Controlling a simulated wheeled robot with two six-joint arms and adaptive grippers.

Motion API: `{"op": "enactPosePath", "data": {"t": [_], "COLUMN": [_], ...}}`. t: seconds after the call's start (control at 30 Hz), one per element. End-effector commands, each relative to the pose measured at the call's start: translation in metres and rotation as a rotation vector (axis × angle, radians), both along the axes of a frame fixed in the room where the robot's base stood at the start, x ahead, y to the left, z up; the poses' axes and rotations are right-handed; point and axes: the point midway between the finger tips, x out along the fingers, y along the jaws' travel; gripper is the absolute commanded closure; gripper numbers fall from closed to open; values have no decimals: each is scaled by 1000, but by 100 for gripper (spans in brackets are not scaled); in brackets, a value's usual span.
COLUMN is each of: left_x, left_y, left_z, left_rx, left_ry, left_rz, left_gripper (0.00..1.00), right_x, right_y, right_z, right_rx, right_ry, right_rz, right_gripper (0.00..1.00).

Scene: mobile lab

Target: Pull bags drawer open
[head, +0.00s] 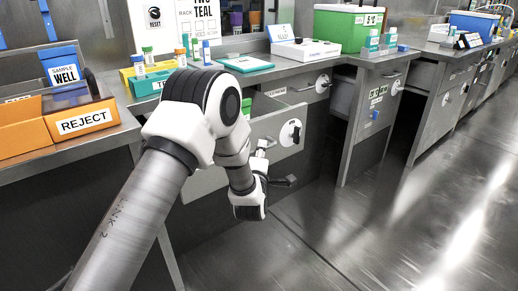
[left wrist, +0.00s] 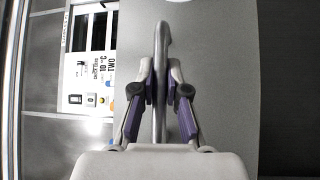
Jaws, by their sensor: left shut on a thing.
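A grey drawer (head: 270,142) with a black-and-white round dial on its front stands partly out from under the counter. A bit of green shows behind its front edge. My arm covers much of the front, so I cannot read a drawer name. My left gripper (head: 262,150) is at the drawer front. In the left wrist view, my left gripper (left wrist: 161,95) has its purple pads on both sides of a grey bar handle (left wrist: 161,45) and is shut on it. My right gripper is in neither view.
The counter above holds an orange REJECT bin (head: 84,122), small bottles and a teal tray (head: 246,64). A green box (head: 340,30) stands farther right. The floor (head: 400,215) at right is clear.

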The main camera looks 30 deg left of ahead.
Motion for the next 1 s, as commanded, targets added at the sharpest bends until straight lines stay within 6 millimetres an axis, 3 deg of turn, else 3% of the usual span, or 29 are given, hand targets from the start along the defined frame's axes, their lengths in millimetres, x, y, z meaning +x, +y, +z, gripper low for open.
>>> {"op": "enactPosePath", "data": {"t": [0.27,0.3,0.37,0.73,0.87,1.0], "left_x": [0,0,0,-5,-25,-58], "left_y": [0,0,0,-2,-10,-25], "left_z": [-1,-1,-1,-1,-4,-10], "left_rx": [-1,-1,-1,0,0,2], "left_ry": [2,2,2,2,5,6], "left_rz": [0,0,0,-1,-1,-3], "left_gripper": [100,76,61,61,61,61], "right_x": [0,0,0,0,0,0], "right_y": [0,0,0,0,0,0], "right_z": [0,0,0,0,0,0], "right_rx": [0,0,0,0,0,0], "right_ry": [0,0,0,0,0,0], "right_rz": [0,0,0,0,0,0], "right_gripper": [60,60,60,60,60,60]}}
